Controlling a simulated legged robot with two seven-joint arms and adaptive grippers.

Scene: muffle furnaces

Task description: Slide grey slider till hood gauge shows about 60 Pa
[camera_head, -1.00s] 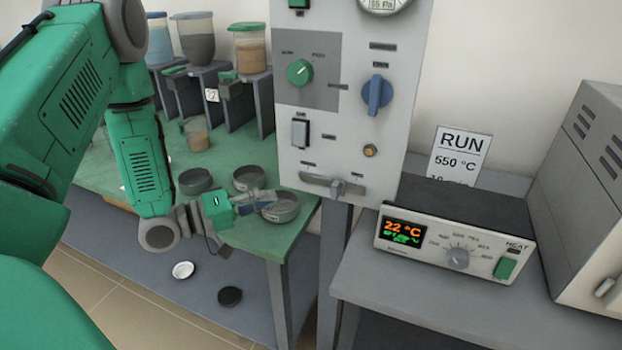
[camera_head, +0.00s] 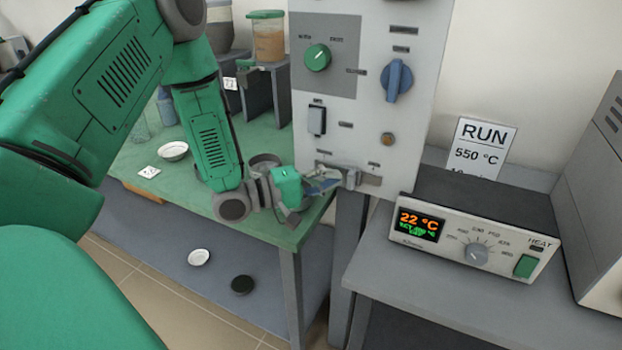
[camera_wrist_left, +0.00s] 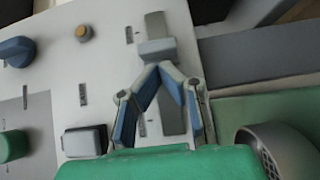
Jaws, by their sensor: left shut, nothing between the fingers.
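The grey slider (camera_head: 352,177) sits near the middle of its slot at the bottom of the pale control panel (camera_head: 362,135). It also shows in the left wrist view (camera_wrist_left: 157,50), on the grey slot plate. My left gripper (camera_head: 336,179) is shut and empty, its fingertips right at the slider's knob. In the left wrist view the closed fingertips (camera_wrist_left: 160,70) meet just at the knob's near edge; whether they touch it I cannot tell. The hood gauge is out of view above the frame. My right gripper is not in view.
The panel carries a green knob (camera_head: 317,57), a blue knob (camera_head: 397,80) and a rocker switch (camera_head: 316,121). A furnace controller (camera_head: 475,235) stands on the grey bench at right.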

